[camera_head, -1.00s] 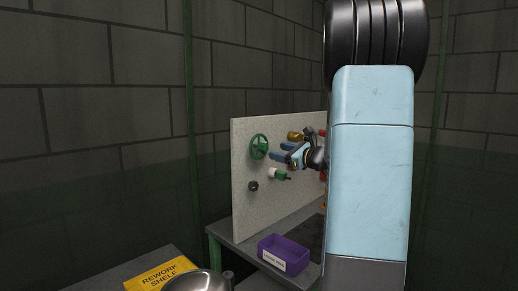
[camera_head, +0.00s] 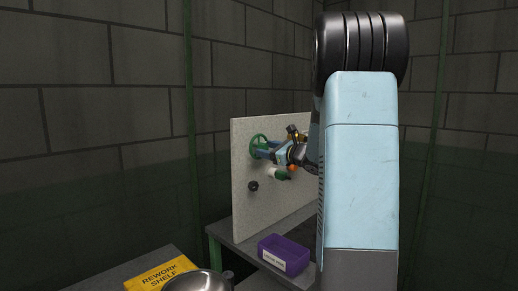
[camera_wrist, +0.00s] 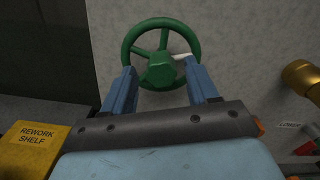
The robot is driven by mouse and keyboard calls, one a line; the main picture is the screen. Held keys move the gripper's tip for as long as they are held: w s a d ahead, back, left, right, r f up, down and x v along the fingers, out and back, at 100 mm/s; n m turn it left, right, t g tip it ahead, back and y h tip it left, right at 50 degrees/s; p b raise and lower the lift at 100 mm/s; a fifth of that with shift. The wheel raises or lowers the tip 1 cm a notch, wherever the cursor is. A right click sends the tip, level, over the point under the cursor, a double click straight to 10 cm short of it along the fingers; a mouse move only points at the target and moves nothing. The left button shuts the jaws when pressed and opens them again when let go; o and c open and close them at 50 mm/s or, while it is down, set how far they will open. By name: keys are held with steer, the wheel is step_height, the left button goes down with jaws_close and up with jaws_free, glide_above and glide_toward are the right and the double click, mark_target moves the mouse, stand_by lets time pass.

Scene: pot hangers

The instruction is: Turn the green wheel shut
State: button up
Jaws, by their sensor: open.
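The green wheel (camera_head: 257,147) is mounted on the upright grey board, near its left side. In the wrist view the wheel (camera_wrist: 160,26) shows its rim, spokes and hub, with a short pale bar to the right of the hub. My gripper (camera_head: 266,150) is at the wheel in the head view and partly covers its right side. In the wrist view my gripper (camera_wrist: 163,88) is open, its two blue fingers apart on either side of the hub, overlapping the lower rim. I cannot tell whether the fingers touch the wheel.
A brass fitting (camera_wrist: 301,77) is on the board right of the wheel. A dark knob (camera_head: 253,186) and a white-and-green fitting (camera_head: 278,174) sit below.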

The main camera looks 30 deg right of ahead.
steer(key=n, duration=0.5)
steer(key=shift+w+n, duration=0.15)
steer(key=shift+n, duration=0.15)
steer(key=n, duration=0.6)
stand_by(0.4)
